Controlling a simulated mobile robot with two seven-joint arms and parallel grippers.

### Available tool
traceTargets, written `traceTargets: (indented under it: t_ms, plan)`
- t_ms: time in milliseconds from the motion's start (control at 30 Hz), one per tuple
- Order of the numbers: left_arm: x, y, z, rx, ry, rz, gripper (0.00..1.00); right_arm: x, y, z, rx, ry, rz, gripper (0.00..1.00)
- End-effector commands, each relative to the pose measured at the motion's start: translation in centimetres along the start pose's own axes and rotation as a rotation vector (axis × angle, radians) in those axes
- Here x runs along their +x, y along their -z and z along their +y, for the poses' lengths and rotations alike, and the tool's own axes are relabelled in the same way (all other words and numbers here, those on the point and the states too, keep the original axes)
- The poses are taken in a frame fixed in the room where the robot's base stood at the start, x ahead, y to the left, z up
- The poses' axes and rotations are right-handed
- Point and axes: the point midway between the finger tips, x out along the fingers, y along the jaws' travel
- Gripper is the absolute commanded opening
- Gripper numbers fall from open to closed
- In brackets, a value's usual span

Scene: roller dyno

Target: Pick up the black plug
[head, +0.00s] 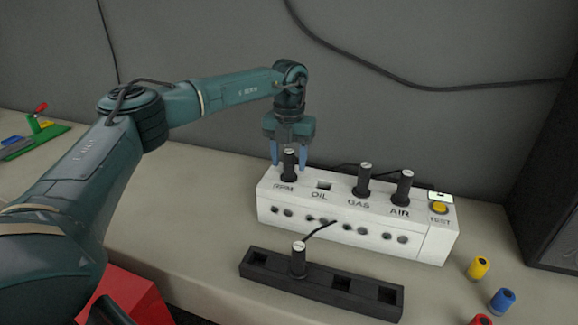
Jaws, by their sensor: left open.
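Several black plugs are in view in the head view. One black plug (289,166) stands upright in the RPM socket of the white box (350,222). Two more stand in the GAS (364,180) and AIR (403,188) sockets. Another black plug (298,260) stands in the black holder (268,277) in front, with a cable from its top. My left gripper (289,160) points down over the RPM plug, its blue fingers apart on either side of it. I cannot tell whether they touch it. My right gripper is not in view.
The OIL socket (323,186) is empty. A yellow TEST button (439,207) sits at the box's right end. Yellow (479,267) and blue (502,300) cylinders stand at the right. A dark cabinet (548,190) bounds the right; the grey wall is behind. A red box (130,292) is at lower left.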

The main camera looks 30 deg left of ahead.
Motion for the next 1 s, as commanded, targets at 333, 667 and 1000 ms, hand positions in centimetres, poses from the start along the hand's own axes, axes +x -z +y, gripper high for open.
traceTargets:
  t_ms: [333,667,1000]
  plan:
    - [0.81,0.03,0.0,0.0,0.001,0.0,0.48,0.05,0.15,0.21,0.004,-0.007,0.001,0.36]
    - [0.76,0.03,0.01,0.0,0.001,0.0,0.21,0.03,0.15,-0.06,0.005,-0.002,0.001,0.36]
    - [0.75,0.03,0.0,0.0,0.001,0.0,0.0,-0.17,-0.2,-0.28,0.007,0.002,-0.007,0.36]
